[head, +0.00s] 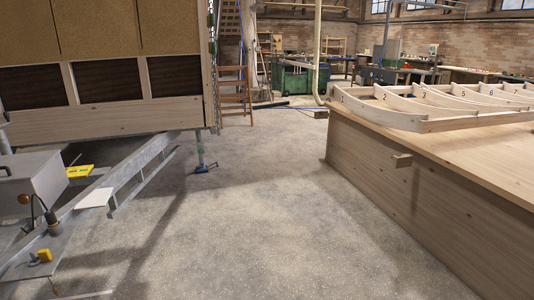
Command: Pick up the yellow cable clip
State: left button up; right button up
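Two yellow things show at the left of the head view. A small blocky yellow piece (43,256) sits on the grey metal trailer frame (98,187) at the lower left. A flatter, longer yellow piece (80,171) lies farther back, by the grey metal box (35,182). The small blocky one looks more like a cable clip, but it is too small to be sure. Neither of my grippers is in view.
A white flat piece (95,198) lies on the frame. An orange knob (24,199) and a dark cable stand near the small yellow piece. A wooden workbench (430,200) with a ribbed frame (425,122) is at right. The concrete floor (235,220) between is clear.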

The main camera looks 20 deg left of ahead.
aim_at(44, 256)
jog(key=i+j+u, duration=0.1)
jog(key=i+u, duration=0.4)
jog(key=i+l+u, duration=0.1)
jog(key=i+u, duration=0.7)
jog(key=i, duration=0.3)
jog(key=i+l+u, duration=0.15)
jog(key=i+u, duration=0.15)
jog(key=i, duration=0.4)
jog(key=i+j+u, duration=0.1)
jog(key=i+u, duration=0.2)
jog(key=i, duration=0.85)
jog(key=z, duration=7.45)
